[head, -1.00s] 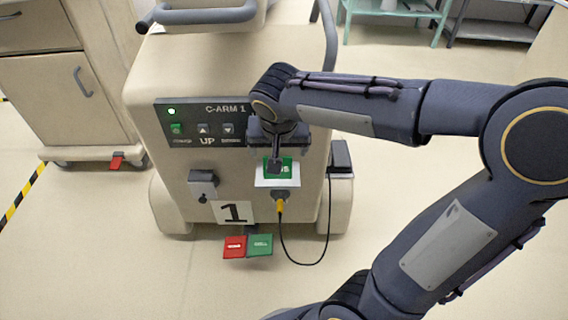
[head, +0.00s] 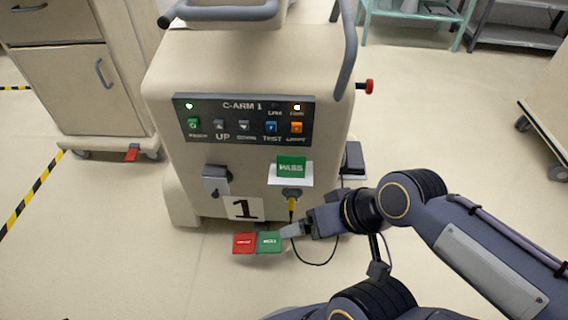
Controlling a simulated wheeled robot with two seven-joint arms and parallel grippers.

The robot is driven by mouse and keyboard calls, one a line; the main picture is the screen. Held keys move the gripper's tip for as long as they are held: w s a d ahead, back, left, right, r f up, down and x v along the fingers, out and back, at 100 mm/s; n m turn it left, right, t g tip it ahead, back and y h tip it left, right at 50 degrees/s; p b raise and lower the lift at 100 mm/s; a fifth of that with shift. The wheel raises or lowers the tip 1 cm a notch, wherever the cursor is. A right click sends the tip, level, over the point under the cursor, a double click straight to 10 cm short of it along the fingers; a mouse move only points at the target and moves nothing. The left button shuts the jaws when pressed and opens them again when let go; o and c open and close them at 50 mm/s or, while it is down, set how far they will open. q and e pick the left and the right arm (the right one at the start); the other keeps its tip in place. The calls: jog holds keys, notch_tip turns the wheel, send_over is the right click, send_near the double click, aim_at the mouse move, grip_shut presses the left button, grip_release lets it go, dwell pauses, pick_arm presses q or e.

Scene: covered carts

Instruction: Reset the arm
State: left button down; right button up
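The cream C-ARM 1 unit (head: 330,110) stands in the middle of the head view. Its dark control panel (head: 205,129) has a row of several coloured buttons and two small lit lamps along the top. A green card reading PASS (head: 291,164) is on a white sheet on the unit's front. My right gripper (head: 289,231) is low in front of the unit, pointing left, its tip by the right edge of the green pedal (head: 269,242). From this angle I cannot tell whether its fingers are open or shut. My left gripper is not in view.
A red pedal (head: 244,243) sits beside the green one. A yellow plug (head: 291,206) with a looping black cable hangs behind my gripper. A red knob (head: 369,86) sticks out on the unit's right. A cabinet (head: 85,90) stands at left. The floor at lower left is clear.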

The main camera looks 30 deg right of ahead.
notch_tip(320, 180, up, 30)
jog(key=p, duration=2.9)
jog(key=shift+c, duration=0.3)
